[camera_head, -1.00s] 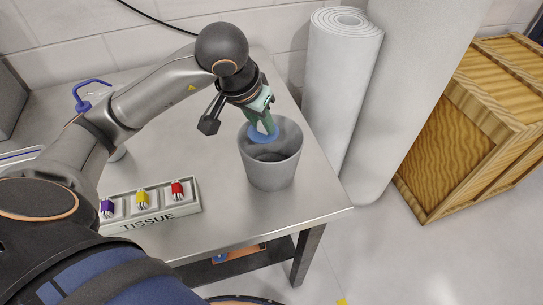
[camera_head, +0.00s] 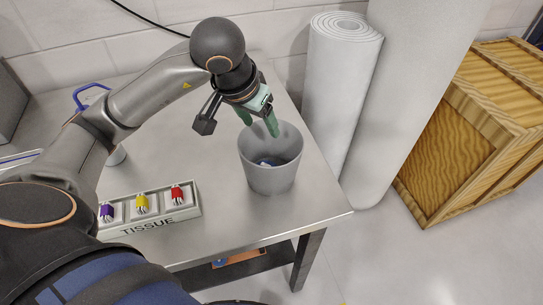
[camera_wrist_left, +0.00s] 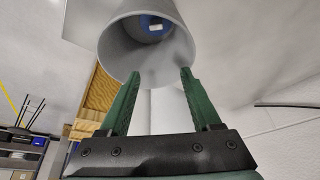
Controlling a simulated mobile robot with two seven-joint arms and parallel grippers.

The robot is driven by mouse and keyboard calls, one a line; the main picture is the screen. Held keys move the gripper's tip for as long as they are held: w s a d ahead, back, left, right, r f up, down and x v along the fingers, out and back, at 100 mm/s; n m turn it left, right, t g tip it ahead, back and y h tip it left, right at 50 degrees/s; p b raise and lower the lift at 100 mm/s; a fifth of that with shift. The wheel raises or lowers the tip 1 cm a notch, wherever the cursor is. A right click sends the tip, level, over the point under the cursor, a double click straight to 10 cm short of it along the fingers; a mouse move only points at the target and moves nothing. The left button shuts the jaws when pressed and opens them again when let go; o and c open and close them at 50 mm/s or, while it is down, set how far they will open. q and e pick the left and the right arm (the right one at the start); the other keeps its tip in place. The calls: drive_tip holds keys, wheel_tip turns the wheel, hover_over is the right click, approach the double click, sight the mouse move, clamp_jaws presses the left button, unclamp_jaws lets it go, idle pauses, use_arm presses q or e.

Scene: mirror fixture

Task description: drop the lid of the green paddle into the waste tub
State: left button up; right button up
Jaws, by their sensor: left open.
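The grey waste tub (camera_head: 270,178) stands upright near the right edge of the steel table. A blue lid (camera_head: 266,163) lies inside it; it also shows deep in the tub in the left wrist view (camera_wrist_left: 152,24), with a small white patch. My left gripper (camera_head: 259,124) is above the tub's rim, its green fingers apart and nothing between them. In the left wrist view the open fingers (camera_wrist_left: 160,76) point toward the tub's mouth. I cannot make out a green paddle. My right gripper is out of view.
A tray marked TISSUE (camera_head: 150,222) with purple, yellow and red items sits at the table's front. A blue-handled object (camera_head: 88,88) stands behind my left arm. White rolls (camera_head: 335,90) and a wooden crate (camera_head: 450,140) stand right of the table.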

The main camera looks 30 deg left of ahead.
use_arm(q)
drive_tip(key=p+v, duration=0.1)
drive_tip(key=v, duration=1)
drive_tip(key=shift+p, duration=0.3)
drive_tip(key=shift+f, duration=0.1)
drive_tip(key=shift+s, duration=0.1)
